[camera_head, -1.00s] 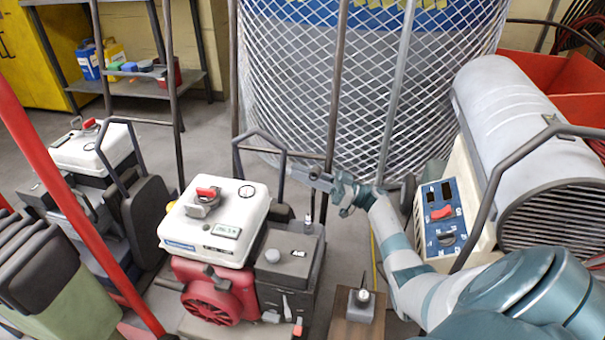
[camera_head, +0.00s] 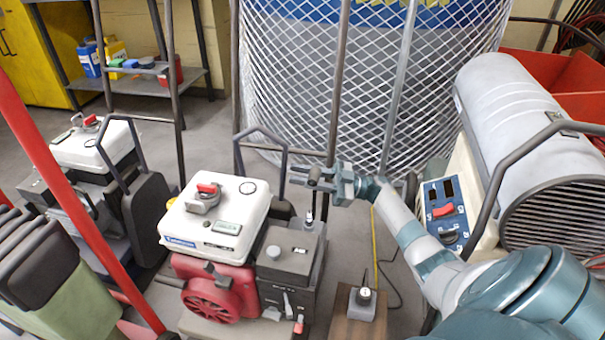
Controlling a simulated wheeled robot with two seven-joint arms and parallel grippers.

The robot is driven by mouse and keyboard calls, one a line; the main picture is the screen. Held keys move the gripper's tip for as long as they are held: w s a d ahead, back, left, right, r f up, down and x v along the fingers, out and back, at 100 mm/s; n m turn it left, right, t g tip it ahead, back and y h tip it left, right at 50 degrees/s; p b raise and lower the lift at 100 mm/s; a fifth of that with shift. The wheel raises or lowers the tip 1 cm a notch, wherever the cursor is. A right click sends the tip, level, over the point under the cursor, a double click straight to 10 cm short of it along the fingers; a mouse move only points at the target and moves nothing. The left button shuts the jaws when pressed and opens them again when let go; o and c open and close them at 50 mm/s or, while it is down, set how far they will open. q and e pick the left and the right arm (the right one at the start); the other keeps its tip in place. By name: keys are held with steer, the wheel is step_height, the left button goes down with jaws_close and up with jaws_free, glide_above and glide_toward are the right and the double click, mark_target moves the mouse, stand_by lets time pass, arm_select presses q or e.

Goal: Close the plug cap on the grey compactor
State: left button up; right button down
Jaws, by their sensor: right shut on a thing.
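The middle machine (camera_head: 292,262) has a white tank, a red starter housing and a dark grey box. I cannot tell for sure that it is the grey compactor. A small upright plug-like fitting (camera_head: 309,218) stands at the box's back edge; I cannot make out whether it is the plug cap. My right gripper (camera_head: 304,178) is above and behind that box, its fingers pointing left. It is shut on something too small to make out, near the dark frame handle. My left gripper is out of view.
A dark loop handle (camera_head: 262,133) and upright bars stand close to my right gripper. A mesh cage (camera_head: 290,75) is behind. A grey cylindrical heater (camera_head: 520,130) stands right. A wooden block with a small grey device (camera_head: 362,303) is in front. A red bar (camera_head: 75,210) crosses the left.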

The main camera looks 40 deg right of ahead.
steer(key=shift+s+a+f+n+g, duration=0.1)
steer(key=shift+s+a+n+g, duration=0.15)
steer(key=shift+n, duration=0.35)
steer(key=shift+s+a+n+g, duration=0.1)
steer(key=shift+n+g, duration=0.25)
steer(key=shift+n, duration=0.25)
steer(key=c, duration=1.5)
jaws_free()
